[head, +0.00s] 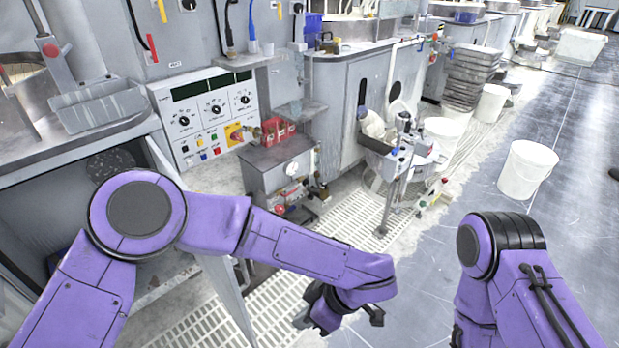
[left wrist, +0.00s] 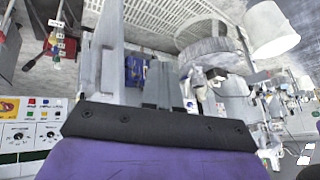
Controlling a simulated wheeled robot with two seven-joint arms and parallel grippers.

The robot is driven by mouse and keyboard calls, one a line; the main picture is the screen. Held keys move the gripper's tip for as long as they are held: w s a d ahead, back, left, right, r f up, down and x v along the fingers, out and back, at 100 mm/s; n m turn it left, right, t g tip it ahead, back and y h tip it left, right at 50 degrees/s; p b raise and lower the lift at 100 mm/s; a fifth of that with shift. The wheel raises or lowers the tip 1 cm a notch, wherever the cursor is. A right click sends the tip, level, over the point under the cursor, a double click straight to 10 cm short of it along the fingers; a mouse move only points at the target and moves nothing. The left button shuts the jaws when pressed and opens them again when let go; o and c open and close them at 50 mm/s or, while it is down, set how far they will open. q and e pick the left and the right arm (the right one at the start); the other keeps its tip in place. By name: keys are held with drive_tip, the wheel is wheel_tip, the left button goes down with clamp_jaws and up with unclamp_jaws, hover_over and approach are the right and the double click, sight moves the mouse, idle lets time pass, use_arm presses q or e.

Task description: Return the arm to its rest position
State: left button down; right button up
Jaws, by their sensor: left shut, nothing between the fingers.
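My left arm crosses the lower part of the head view, bent at the elbow, with its forearm reaching right. My left gripper (head: 322,308) hangs under the end of the forearm, over the floor grating. It is shut and empty, touching nothing that I can make out. The purple wrist covers part of it in the head view. In the left wrist view the purple wrist fills the lower edge, with grey parts in front of it. My right arm shows at the lower right of the head view. Its gripper is out of view.
A control panel (head: 205,115) and a small grey machine (head: 280,168) stand beyond my left arm. A metal bench cabinet edge is close at the left. A white bucket (head: 525,169) stands on the open floor at the right. Stacked grey trays (head: 472,75) stand farther back.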

use_arm(q)
drive_tip(key=w+a+f+m+t+h, duration=0.25)
drive_tip(key=a+f+t, duration=0.45)
drive_tip(key=a+f, duration=0.65)
drive_tip(key=s+a+f+m+g, duration=0.2)
drive_tip(key=s+a+f, duration=0.1)
drive_tip(key=s+a, duration=0.5)
drive_tip(key=s+a+f+m+g, duration=0.2)
drive_tip(key=s+a+f, duration=0.1)
drive_tip(key=s+a, duration=0.5)
drive_tip(key=s+h, duration=0.1)
drive_tip(key=s, duration=0.2)
drive_tip(key=shift+s, duration=0.2)
drive_tip(key=shift+w+d, duration=0.1)
